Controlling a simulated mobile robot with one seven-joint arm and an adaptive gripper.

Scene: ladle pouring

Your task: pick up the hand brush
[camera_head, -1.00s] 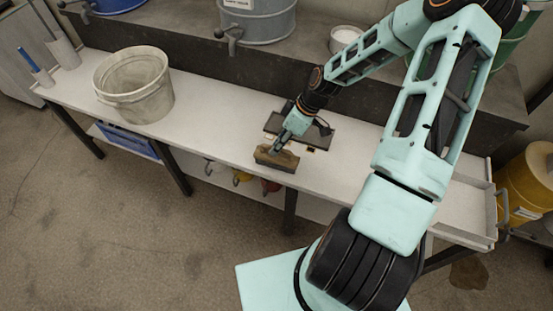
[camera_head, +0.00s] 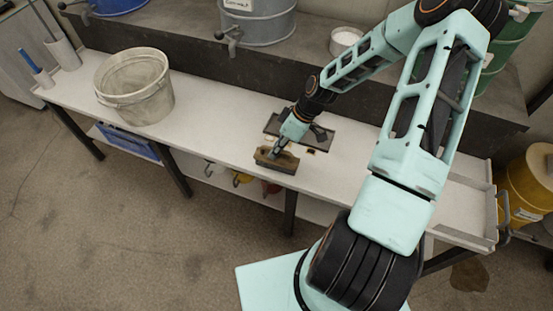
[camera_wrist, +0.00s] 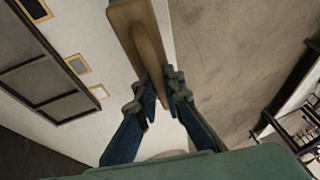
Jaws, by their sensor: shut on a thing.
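The hand brush (camera_head: 277,160) has a brown wooden back and darker bristles. In the head view it is at the front edge of the white bench (camera_head: 215,133). My gripper (camera_head: 275,153) reaches down onto its top from behind. In the wrist view the long wooden back of the brush (camera_wrist: 143,45) runs from the top of the picture down between my two fingers (camera_wrist: 160,98). The fingers are shut on it, one on each side. I cannot tell whether the bristles touch the bench.
A grey bucket (camera_head: 135,88) stands on the bench to the left. A dark flat tray (camera_head: 320,136) lies just behind the brush. A raised dark ledge (camera_head: 190,45) with metal drums runs along the back. The bench between bucket and brush is clear.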

